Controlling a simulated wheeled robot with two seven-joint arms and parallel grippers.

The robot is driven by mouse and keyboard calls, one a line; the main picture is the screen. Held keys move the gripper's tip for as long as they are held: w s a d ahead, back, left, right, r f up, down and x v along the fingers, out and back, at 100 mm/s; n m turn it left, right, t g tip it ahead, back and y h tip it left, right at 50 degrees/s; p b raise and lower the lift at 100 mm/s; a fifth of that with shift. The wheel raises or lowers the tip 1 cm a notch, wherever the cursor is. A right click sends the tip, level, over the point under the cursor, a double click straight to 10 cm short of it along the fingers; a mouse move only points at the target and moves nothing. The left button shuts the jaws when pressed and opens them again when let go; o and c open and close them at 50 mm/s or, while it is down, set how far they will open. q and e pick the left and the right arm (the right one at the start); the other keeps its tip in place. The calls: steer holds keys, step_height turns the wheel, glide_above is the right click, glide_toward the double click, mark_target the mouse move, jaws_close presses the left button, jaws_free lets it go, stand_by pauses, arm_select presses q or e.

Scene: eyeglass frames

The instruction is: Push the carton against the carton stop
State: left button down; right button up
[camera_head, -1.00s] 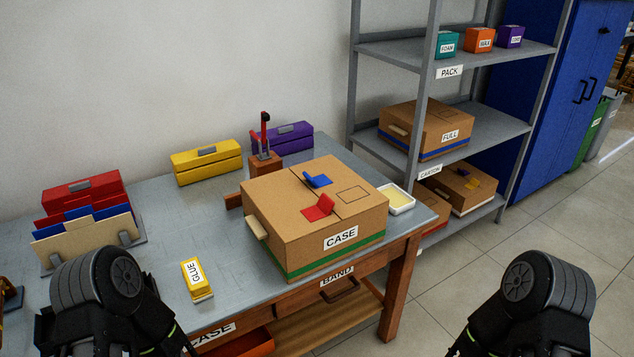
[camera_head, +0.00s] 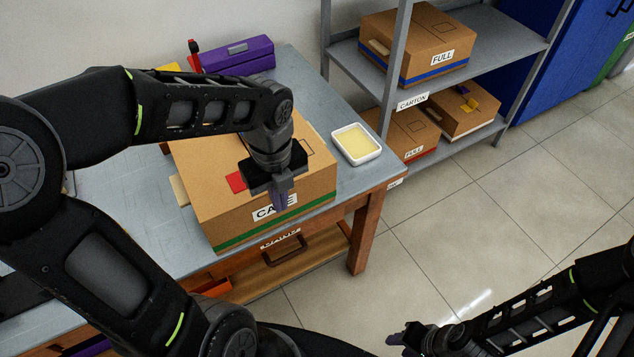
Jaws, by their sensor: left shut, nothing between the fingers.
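The brown carton (camera_head: 215,205), labelled CASE with a green stripe along its bottom, sits on the grey workbench near its front edge. A red tab (camera_head: 236,181) shows on its top, and a light handle sticks out on its left side. My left arm reaches across the carton and hides part of its top and label. My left gripper (camera_head: 281,197) is shut and empty, pointing down in front of the CASE label; I cannot tell whether it touches the carton. My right gripper (camera_head: 398,340) is low at the bottom, away from the bench, its jaws unclear. The carton stop cannot be made out behind my arm.
A white dish with yellow contents (camera_head: 357,144) stands right of the carton. A purple box (camera_head: 237,54) lies at the back of the bench. A grey shelf rack (camera_head: 345,50) with cartons stands to the right. The floor at right is clear.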

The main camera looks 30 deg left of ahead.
mark_target(274, 211)
arm_select(q)
steer(key=shift+s+a+r, duration=0.1)
steer(key=shift+s+r, duration=0.05)
steer(key=shift+r, duration=0.05)
steer(key=shift+f, duration=0.1)
steer(key=f, duration=0.3)
steer(key=w+a+f, duration=0.1)
steer(key=f, duration=0.2)
steer(key=a+f, duration=0.1)
steer(key=f, duration=0.2)
steer(key=shift+w+a+f+p, duration=0.1)
steer(key=shift+w+f+p, duration=0.25)
steer(key=shift+w, duration=0.05)
steer(key=shift+w+a+f, duration=0.1)
steer(key=shift+w+a, duration=0.25)
steer(key=shift+a, duration=0.2)
